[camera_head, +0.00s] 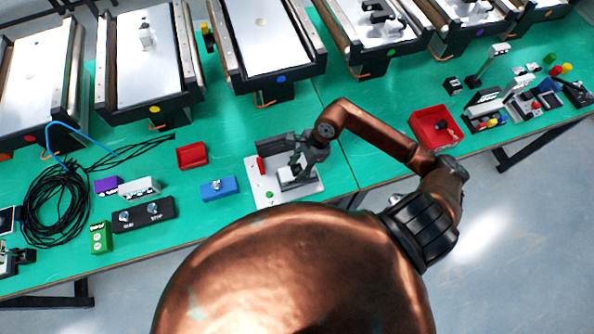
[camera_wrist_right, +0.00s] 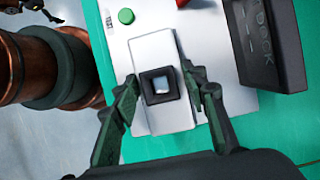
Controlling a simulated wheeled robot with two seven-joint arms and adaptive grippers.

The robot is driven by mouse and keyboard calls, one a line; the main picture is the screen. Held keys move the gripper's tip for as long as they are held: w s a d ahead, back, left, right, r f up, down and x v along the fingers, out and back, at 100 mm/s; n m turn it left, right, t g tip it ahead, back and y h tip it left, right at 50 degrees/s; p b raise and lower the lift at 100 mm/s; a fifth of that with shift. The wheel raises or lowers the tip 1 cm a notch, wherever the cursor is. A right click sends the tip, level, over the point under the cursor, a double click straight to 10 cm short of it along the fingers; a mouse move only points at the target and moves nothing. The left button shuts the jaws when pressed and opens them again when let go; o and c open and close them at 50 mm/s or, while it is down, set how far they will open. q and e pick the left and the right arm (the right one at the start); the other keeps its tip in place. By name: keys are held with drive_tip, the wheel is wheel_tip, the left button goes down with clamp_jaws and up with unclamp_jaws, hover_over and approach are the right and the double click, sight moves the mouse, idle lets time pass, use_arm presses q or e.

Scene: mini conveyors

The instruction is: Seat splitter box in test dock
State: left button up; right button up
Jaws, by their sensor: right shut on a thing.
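The splitter box appears to be the pale grey-white box with a raised black square socket (camera_wrist_right: 157,104); it also shows in the head view (camera_head: 296,178). My right gripper (camera_wrist_right: 165,88) is shut on it, one finger on each side; in the head view the gripper (camera_head: 298,166) reaches down over it. The box is over the light test dock plate (camera_head: 257,196), which has a green button (camera_wrist_right: 125,16) and a red part (camera_head: 260,164). A black block lettered DOCK (camera_wrist_right: 268,45) stands beside it. The underside is hidden, so I cannot tell whether the box is fully down. My left gripper is out of view.
A blue block (camera_head: 218,189) and a red tray (camera_head: 191,155) are left of the dock. A larger red bin (camera_head: 433,128) is to the right. A black cable coil (camera_head: 57,205) lies far left. Conveyors (camera_head: 270,45) line the back.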

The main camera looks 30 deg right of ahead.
drive_tip(key=shift+s+f, duration=0.1)
drive_tip(key=shift+f, duration=0.8)
drive_tip(key=shift+f, duration=0.1)
drive_tip(key=shift+f, duration=0.1)
drive_tip(key=o, duration=1.4)
drive_tip(key=shift+r, duration=0.2)
drive_tip(key=v, duration=1.2)
drive_tip(key=shift+b, duration=0.35)
